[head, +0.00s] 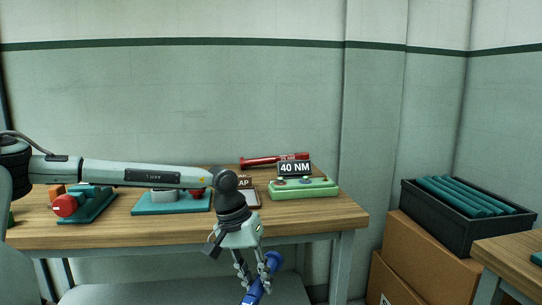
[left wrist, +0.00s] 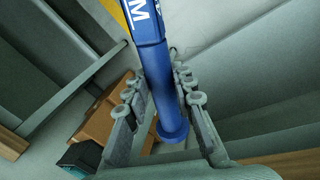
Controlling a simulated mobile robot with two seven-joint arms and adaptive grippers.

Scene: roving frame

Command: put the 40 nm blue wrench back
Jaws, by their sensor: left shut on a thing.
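The blue wrench (head: 262,279) is held by my left gripper (head: 252,272), in front of the workbench and below its top. In the head view the wrench slants, its round end up and to the right. In the left wrist view the blue wrench (left wrist: 165,75) runs between both fingers of my left gripper (left wrist: 160,103), and only the end of its white lettering, "M", shows. A green holder (head: 303,189) stands at the right of the bench, with a dark "40 NM" sign (head: 294,168) at its back. My right gripper is not in view.
A red wrench (head: 272,160) lies behind the sign on the wooden workbench (head: 335,213). A teal fixture (head: 172,205) and another with a red part (head: 67,206) stand further left. Cardboard boxes (head: 425,250) carry a black crate (head: 455,225) of teal rods at right.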

